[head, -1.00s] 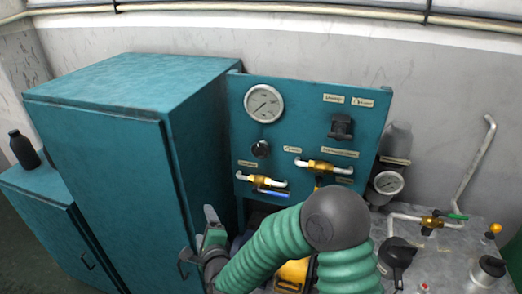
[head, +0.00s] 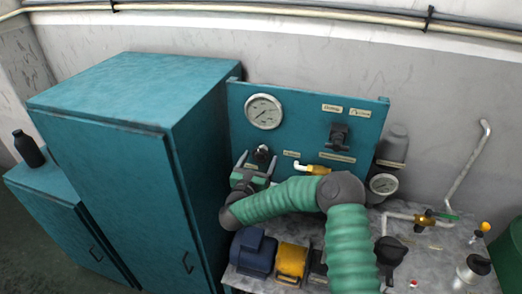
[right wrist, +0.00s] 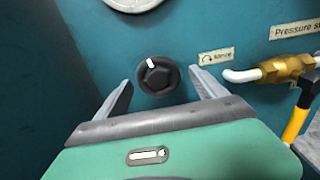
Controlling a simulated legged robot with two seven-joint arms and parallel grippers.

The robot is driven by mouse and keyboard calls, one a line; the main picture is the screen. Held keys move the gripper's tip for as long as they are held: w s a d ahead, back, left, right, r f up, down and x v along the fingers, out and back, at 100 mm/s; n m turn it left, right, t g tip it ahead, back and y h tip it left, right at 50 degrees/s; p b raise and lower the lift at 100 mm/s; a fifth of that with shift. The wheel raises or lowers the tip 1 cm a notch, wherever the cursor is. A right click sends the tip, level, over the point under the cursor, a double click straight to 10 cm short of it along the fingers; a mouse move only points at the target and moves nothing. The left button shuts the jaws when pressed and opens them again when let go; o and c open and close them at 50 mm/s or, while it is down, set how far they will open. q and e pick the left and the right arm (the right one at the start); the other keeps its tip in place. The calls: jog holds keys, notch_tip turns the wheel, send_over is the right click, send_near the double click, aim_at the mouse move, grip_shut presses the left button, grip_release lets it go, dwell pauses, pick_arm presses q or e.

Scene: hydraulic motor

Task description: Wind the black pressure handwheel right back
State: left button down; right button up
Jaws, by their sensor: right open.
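A round black knob (right wrist: 155,75) with a white mark at its top left sits on the teal panel. It also shows in the head view (head: 262,151). A second black fitting (head: 338,136) projects from the panel at the upper right. I cannot tell from the small labels which one is the pressure handwheel. My right gripper (head: 259,161) is open below the round knob. In the right wrist view its fingers (right wrist: 160,80) stand on either side of the knob, apart from it. My left gripper is not in view.
A pressure gauge (head: 264,111) sits above the knob. A brass valve (right wrist: 285,69) with a yellow handle is close at right. A tall teal cabinet (head: 105,170) stands at left. A blue motor (head: 253,252) and yellow part (head: 291,262) lie below my forearm.

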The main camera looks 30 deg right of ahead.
jog(key=shift+x, duration=1.25)
jog(key=shift+d+r, duration=0.1)
jog(key=shift+d, duration=0.05)
jog(key=shift+w+a, duration=0.1)
jog(key=shift+a, duration=0.35)
jog(key=c, duration=0.3)
jog(key=shift+d, duration=0.25)
jog(key=c, duration=1.1)
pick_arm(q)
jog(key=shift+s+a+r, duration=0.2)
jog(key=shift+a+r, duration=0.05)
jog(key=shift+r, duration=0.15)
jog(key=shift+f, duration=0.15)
